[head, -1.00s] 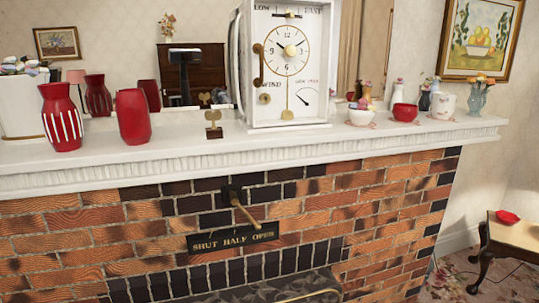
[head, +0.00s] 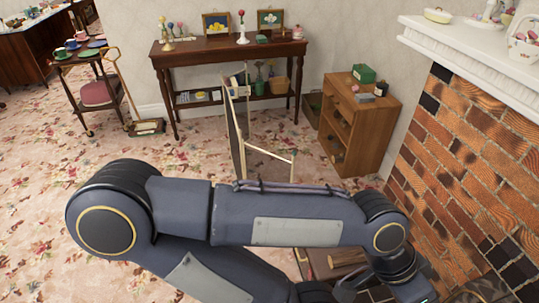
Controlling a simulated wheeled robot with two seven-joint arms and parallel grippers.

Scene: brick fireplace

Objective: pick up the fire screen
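What looks like the fire screen (head: 237,138) stands upright on the carpet in front of the dark side table, seen nearly edge-on. It is a thin panel with a pale gold frame, and a pale bar or foot reaches right from its lower part. Its lowest part is hidden behind my arm. One arm of mine crosses the lower half of the head view, from the left to the lower right, nearer to me than the screen. No gripper fingers show clearly, and I see nothing held.
Behind the screen stands the long dark side table (head: 227,50). A wooden cabinet (head: 345,130) is right of it, and the brick fireplace (head: 470,150) is at the right edge. A trolley (head: 90,58) stands at the left. Open floral carpet (head: 150,150) lies left of the screen.

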